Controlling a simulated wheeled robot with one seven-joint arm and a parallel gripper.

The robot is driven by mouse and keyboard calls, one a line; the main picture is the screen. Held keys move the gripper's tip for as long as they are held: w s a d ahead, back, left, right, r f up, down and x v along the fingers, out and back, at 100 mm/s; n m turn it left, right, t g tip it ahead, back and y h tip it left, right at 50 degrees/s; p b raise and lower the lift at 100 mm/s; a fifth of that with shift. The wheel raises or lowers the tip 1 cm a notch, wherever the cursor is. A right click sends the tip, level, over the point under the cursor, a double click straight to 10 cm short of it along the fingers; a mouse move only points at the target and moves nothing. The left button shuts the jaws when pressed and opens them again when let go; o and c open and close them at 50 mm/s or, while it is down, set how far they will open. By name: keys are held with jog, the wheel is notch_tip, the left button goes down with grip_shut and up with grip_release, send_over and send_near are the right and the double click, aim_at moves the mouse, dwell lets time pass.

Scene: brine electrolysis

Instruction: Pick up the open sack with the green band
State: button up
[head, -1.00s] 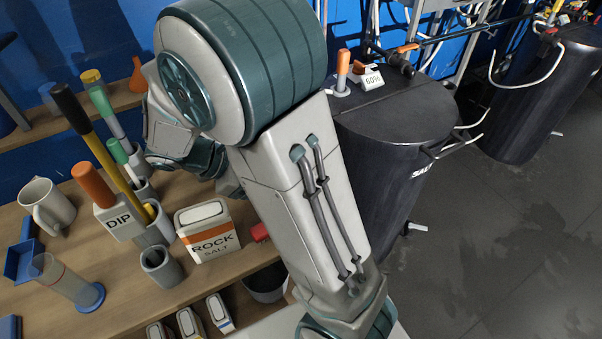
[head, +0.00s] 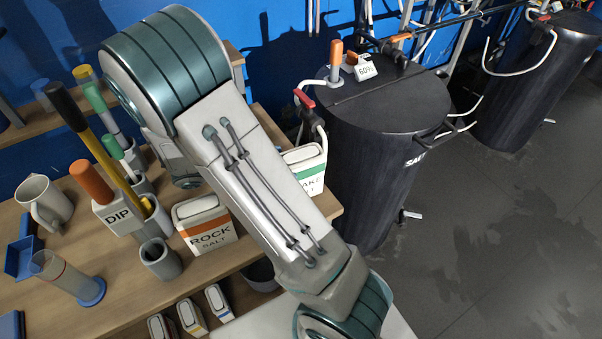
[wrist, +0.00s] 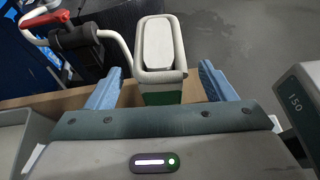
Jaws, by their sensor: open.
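The sack with the green band (head: 308,167) stands on the wooden bench at its right end in the head view, partly hidden behind my arm. It is white, with a green band and part of a word ending in "AKE" on its front. In the wrist view the sack (wrist: 160,58) stands ahead, its pale top facing me and its green band (wrist: 163,97) low down. My gripper (wrist: 162,85) is open, with one blue finger on each side of the sack's lower part in the picture. I cannot tell how deep the fingers reach. The head view hides the gripper behind my arm.
A rock salt sack with an orange band (head: 205,224) stands on the bench (head: 120,290) to the left. A red-handled valve with a pale hose (wrist: 45,20) is close left of the sack. A large black tank (head: 385,130) stands to the right.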

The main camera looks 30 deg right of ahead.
aim_at(295, 162)
jog(key=p+x, duration=0.1)
jog(key=x, duration=0.4)
jog(key=shift+d+f, duration=0.1)
jog(key=shift+f, duration=0.05)
grip_shut()
